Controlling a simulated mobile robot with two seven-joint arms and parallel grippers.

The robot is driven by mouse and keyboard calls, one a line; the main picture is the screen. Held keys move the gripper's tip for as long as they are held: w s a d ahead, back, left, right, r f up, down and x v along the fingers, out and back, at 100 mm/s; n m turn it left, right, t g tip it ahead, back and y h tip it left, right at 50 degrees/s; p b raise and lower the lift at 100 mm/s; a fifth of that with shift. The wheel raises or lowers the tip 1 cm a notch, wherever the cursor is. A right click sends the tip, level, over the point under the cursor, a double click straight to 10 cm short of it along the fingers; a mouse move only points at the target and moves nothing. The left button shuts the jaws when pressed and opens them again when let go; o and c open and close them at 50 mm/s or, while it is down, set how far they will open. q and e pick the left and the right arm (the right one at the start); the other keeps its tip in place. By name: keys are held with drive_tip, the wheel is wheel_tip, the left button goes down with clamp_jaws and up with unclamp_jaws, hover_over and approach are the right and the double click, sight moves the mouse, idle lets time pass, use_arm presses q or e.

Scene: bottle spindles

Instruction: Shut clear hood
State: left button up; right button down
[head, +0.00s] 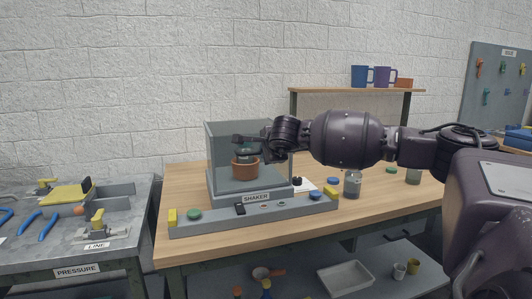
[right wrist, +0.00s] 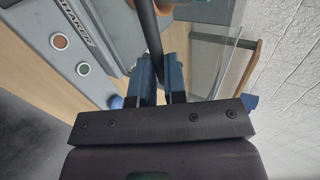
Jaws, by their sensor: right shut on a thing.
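The clear hood (head: 225,132) is a see-through box on the grey shaker base (head: 222,186). A terracotta-coloured cup (head: 244,170) with a dark-topped item shows through its panes. My right gripper (head: 248,140) reaches in from the right to the hood's front, at its upper half. In the right wrist view its fingers (right wrist: 160,82) are closed around a dark bar (right wrist: 150,32), which looks like the hood's handle. A clear pane (right wrist: 222,50) shows beside the bar. I cannot tell how far the hood stands open. My left gripper is not in view.
The shaker's front panel has a green button (head: 194,214), other controls and yellow end blocks. A jar (head: 352,185) stands to the right on the wooden table (head: 182,248). A grey bench (head: 128,220) with clamps is at the left. Mugs sit on a shelf (head: 340,91) behind.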

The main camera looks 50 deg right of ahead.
drive_tip(key=f, duration=0.3)
drive_tip(key=shift+s+a+f+g, duration=0.25)
drive_tip(key=shift+a+g, duration=0.05)
drive_tip(key=c, duration=1.5)
unclamp_jaws()
drive_tip(key=o, duration=0.3)
drive_tip(key=shift+s+r, duration=0.15)
drive_tip(key=shift+s, duration=0.1)
drive_tip(key=shift+o, duration=0.2)
drive_tip(key=r+p+v, duration=0.1)
drive_tip(key=p+v, duration=0.3)
drive_tip(key=v, duration=0.7)
drive_tip(key=shift+d, duration=0.2)
